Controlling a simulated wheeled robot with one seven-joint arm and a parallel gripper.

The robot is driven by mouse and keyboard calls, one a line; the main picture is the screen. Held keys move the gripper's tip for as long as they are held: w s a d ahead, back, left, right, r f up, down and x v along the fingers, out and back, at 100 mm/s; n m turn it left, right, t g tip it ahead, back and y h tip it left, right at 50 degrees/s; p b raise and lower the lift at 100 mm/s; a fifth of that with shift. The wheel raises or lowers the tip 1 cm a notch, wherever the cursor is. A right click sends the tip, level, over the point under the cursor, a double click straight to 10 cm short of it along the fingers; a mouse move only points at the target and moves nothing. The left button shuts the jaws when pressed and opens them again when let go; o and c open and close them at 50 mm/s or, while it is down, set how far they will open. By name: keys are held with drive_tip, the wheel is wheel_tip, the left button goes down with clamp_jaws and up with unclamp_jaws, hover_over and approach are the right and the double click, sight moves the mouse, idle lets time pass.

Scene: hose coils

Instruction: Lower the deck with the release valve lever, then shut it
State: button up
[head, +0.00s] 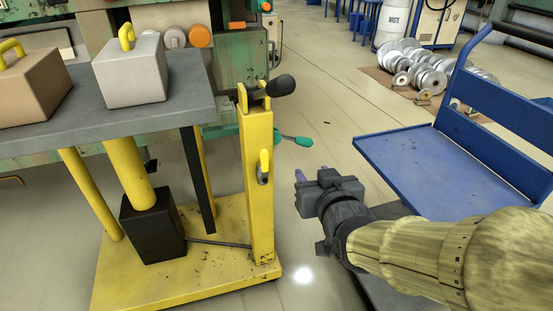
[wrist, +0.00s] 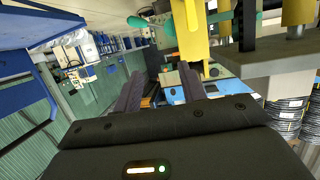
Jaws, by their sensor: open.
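A yellow lift table stands at the left of the head view, its grey deck (head: 190,88) raised above the yellow base (head: 175,278). A yellow post (head: 257,215) rises at the base's right end. A small yellow lever (head: 264,160) on a grey fitting sits on the post's right side and points roughly upright; it looks like the release valve lever. My gripper (head: 303,180) is to the right of the post, apart from the lever, with its fingers toward it. In the wrist view my gripper (wrist: 160,80) is open and empty between its dark fingers.
Two metal blocks with yellow handles, one brown (head: 30,85) and one grey (head: 130,70), rest on the deck. A black-knobbed handle (head: 281,86) juts from the post top. A blue cart (head: 440,165) stands at right. Bare floor (head: 340,135) lies between cart and post.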

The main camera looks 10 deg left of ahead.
drive_tip(key=s+a+f+n+t+y+b, duration=0.1)
drive_tip(key=a+f+b, duration=0.4)
drive_tip(key=b, duration=0.5)
drive_tip(key=shift+s+f+t+y, duration=0.45)
drive_tip(key=shift+s+y, duration=0.45)
drive_tip(key=shift+y, duration=0.3)
drive_tip(key=shift+w, duration=0.15)
drive_tip(key=p, duration=1.7)
approach(265, 156)
drive_tip(key=x, duration=0.2)
drive_tip(key=b+x, duration=0.2)
drive_tip(key=x, duration=0.6)
drive_tip(key=shift+w+a, duration=0.2)
drive_tip(key=shift+w, duration=0.15)
